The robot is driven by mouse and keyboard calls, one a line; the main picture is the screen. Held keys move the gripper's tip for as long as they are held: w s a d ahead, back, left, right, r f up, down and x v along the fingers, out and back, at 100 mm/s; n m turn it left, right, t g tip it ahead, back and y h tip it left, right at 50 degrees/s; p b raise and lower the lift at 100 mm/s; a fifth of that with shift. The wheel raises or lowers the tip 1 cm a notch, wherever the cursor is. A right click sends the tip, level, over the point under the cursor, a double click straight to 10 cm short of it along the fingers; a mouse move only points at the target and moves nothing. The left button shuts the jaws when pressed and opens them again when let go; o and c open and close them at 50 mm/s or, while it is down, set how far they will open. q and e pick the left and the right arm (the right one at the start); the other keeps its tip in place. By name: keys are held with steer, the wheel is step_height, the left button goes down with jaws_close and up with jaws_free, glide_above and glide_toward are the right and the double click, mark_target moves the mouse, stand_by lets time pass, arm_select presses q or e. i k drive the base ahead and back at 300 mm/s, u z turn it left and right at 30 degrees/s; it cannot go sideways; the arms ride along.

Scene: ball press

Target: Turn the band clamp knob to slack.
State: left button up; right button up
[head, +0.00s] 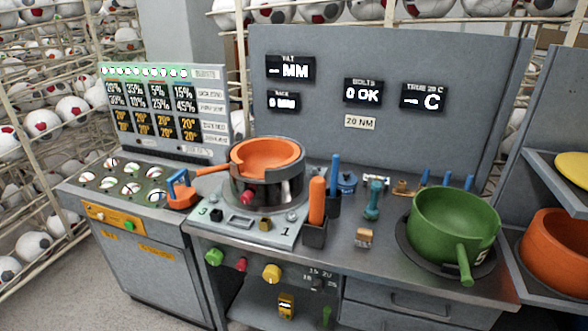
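An orange bowl-shaped mould half (266,158) sits in a round dark metal ring (262,187) on the workbench. A small red knob (246,196) sticks out at the ring's front left. I cannot tell for certain which knob is the band clamp knob, nor its setting. On the bench's front edge are a green knob (214,257), a red knob (240,265) and a yellow knob (271,273). Neither of my grippers is in view.
An orange and blue handle tool (181,190) is left of the ring. An orange cylinder (317,200) stands in a dark holder to its right. A green pot (453,226) sits further right, its handle pointing forward. A small wooden block (364,238) lies between.

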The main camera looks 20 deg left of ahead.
mark_target(247, 196)
steer(key=z, duration=0.65)
steer(key=k, duration=0.75)
steer(key=u, duration=1.3)
steer(key=i, duration=0.5)
